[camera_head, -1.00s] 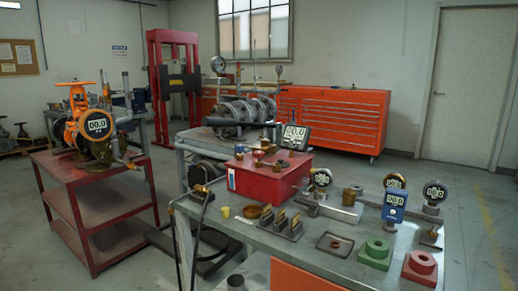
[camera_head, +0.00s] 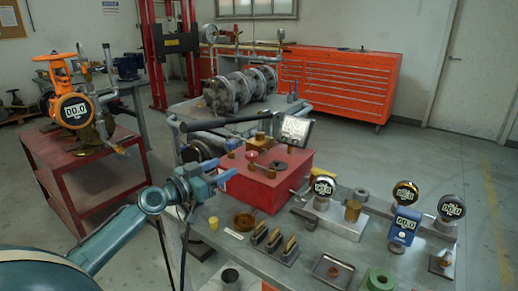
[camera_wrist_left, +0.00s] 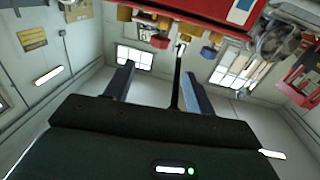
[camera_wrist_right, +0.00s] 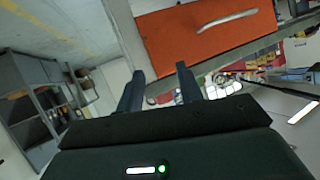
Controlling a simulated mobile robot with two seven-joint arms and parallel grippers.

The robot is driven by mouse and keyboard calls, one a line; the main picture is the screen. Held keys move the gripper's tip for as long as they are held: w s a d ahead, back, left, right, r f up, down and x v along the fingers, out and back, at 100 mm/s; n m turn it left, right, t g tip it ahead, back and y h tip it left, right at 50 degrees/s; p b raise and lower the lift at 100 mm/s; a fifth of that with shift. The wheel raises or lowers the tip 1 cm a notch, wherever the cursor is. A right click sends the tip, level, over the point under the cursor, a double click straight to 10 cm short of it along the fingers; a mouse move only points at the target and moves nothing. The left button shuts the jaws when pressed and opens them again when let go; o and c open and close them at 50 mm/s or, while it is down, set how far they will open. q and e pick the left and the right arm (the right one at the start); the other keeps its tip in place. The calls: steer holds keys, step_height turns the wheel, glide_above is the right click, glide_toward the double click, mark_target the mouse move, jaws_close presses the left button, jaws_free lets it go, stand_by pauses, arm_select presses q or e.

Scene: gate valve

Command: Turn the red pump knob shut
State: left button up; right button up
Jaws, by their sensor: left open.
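The red pump box (camera_head: 262,192) stands on the grey bench. Several small fittings sit on its top, among them a small red knob (camera_head: 253,155) near the left side and a dark round disc (camera_head: 278,165). My left gripper (camera_head: 224,178) is just left of the box, apart from the knob. In the left wrist view its fingers (camera_wrist_left: 157,75) are open and empty; a red box edge (camera_wrist_left: 205,14) and a small red part (camera_wrist_left: 160,42) show beyond them. My right gripper is outside the head view; in the right wrist view its fingers (camera_wrist_right: 160,72) are apart and empty.
Gauges (camera_head: 323,187), a blue meter (camera_head: 403,228) and brass pieces (camera_head: 274,238) crowd the bench's right and front. A red cart (camera_head: 85,165) stands at left. An orange drawer front (camera_wrist_right: 205,38) is near my right gripper.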

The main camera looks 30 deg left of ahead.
mark_target(247, 156)
arm_select(q)
steer(key=w+d, duration=0.1)
steer(key=w, duration=0.3)
steer(key=w+p, duration=0.1)
steer(key=w, duration=0.3)
steer(key=w+d, duration=0.1)
steer(key=w, duration=0.3)
steer(key=shift+d, duration=0.3)
arm_select(e)
steer(key=shift+a+r+g, duration=0.15)
steer(key=shift+a+g, duration=0.1)
steer(key=shift+g, duration=0.05)
arm_select(q)
steer(key=shift+c, duration=0.3)
